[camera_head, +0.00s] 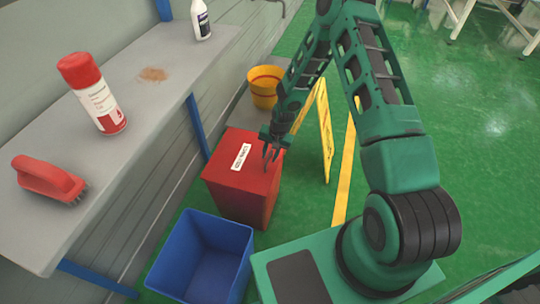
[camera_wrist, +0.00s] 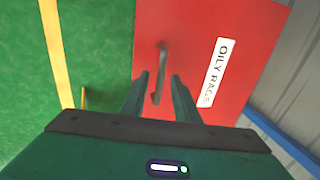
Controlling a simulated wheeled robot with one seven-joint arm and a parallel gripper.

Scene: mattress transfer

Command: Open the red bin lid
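The red bin (camera_head: 238,195) stands on the green floor, its lid (camera_head: 246,158) closed. A white label reading "OILY RAGS" (camera_wrist: 214,72) is on the lid and shows in both views. My gripper (camera_head: 270,152) is above the lid near its right edge. In the wrist view, my gripper (camera_wrist: 160,84) is open, its two fingers apart on either side of the lower part of the lid's thin handle (camera_wrist: 161,70). I cannot tell whether the fingers touch the handle.
An open blue bin (camera_head: 205,258) stands in front of the red one. A yellow bucket (camera_head: 264,88) and a yellow floor sign (camera_head: 325,130) are behind. A grey bench (camera_head: 150,50) on the left holds a red spray can (camera_head: 93,95), a red brush (camera_head: 47,180) and a white bottle (camera_head: 201,20).

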